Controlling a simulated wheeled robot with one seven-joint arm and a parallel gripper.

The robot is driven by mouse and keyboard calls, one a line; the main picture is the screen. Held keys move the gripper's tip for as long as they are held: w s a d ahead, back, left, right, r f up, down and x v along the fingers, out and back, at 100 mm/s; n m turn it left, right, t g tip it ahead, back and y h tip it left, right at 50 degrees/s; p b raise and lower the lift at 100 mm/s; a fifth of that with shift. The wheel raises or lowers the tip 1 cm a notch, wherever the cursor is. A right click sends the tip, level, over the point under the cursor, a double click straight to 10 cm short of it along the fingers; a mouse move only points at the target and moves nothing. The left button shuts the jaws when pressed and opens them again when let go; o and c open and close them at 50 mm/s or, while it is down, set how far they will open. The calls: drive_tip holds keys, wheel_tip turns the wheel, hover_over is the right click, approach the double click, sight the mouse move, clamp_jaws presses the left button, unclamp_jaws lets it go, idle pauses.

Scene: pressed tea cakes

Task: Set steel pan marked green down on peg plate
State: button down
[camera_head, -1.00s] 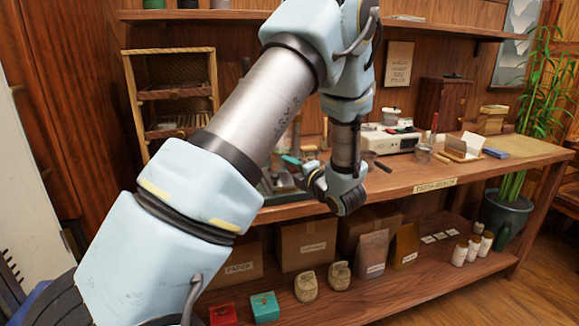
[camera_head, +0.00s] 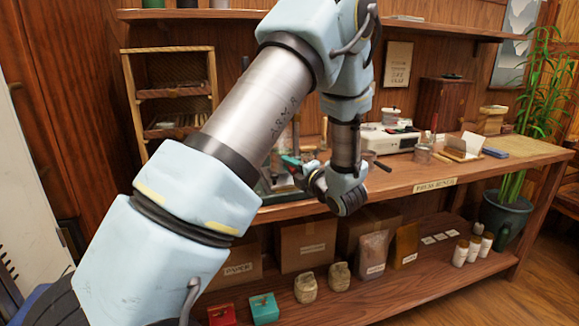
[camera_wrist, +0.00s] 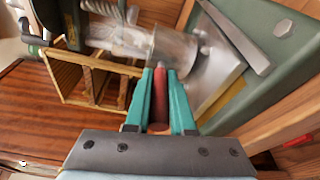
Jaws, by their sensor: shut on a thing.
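In the wrist view, the teal fingers of my gripper (camera_wrist: 160,78) are shut on a red handle (camera_wrist: 160,97). A blurred, shiny metallic round body (camera_wrist: 180,47) lies just past the fingertips; it appears to be the steel pan, but no green mark shows. In the head view, my gripper (camera_head: 291,161) is a small teal shape over the left part of the bench, partly hidden by my wrist. I cannot make out the peg plate for certain in either view.
A green metal frame with a bolt (camera_wrist: 284,28) and a pale steel plate (camera_wrist: 222,72) stand close right of the fingers. A wooden rack (camera_wrist: 92,88) is at left. On the bench (camera_head: 400,182), a white device (camera_head: 392,138) stands right of my wrist.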

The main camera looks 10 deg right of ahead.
drive_tip(key=shift+f+b, duration=0.7)
drive_tip(key=shift+b, duration=0.05)
drive_tip(key=c, duration=0.7)
unclamp_jaws()
